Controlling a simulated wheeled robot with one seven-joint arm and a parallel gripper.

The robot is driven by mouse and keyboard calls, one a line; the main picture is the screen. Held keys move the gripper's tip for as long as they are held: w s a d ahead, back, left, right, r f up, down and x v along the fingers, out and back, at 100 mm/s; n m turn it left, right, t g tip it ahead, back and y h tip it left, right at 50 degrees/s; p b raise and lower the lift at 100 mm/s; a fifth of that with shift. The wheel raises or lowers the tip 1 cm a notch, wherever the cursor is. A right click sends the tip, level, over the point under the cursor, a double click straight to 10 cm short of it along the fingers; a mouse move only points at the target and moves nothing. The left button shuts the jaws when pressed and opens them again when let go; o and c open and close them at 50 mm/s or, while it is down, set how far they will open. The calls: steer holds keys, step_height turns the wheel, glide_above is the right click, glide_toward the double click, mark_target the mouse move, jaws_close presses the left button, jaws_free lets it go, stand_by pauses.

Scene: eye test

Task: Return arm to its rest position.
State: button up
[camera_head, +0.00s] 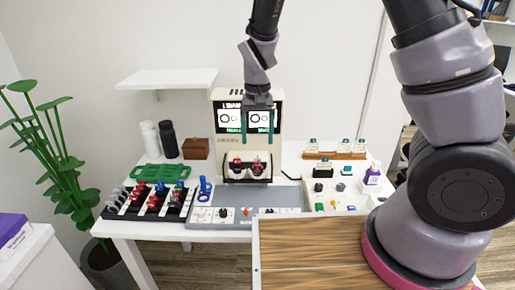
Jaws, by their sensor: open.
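My gripper (259,132) hangs pointing down in front of the screen of a beige test machine (273,97). Its two teal-tipped fingers are apart, with nothing between them. Below the fingers, two red-and-silver pieces (247,164) sit on a black holder (247,180) at the machine's front. The gripper hides part of the screen, which shows two white panels with ring marks. My arm comes down from the top of the picture, and its thick lower links fill the right side.
A white table (123,229) bears a black rack (148,211) with red, blue and green pieces, a green tray (160,174), a grey control panel (246,217) and a button board (335,197). Two bottles (168,139) and a brown box (196,148) stand behind. A wall shelf (167,79) juts out upper left.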

steer(key=shift+r, duration=0.35)
steer(key=s+d+r+m+t+y, duration=0.1)
steer(key=d+r+y, duration=0.1)
steer(key=d+r, duration=0.55)
steer(key=d+r+m+t+y, duration=0.1)
steer(key=d+r, duration=0.4)
steer(key=r, duration=0.5)
steer(key=s+d+r+m+t+h, duration=0.1)
steer(key=s+d+r+t, duration=0.4)
steer(key=s+d+r, duration=0.5)
steer(key=shift+s+d+r+m, duration=0.15)
steer(key=shift+s+r+m, duration=0.2)
steer(key=shift+s, duration=0.3)
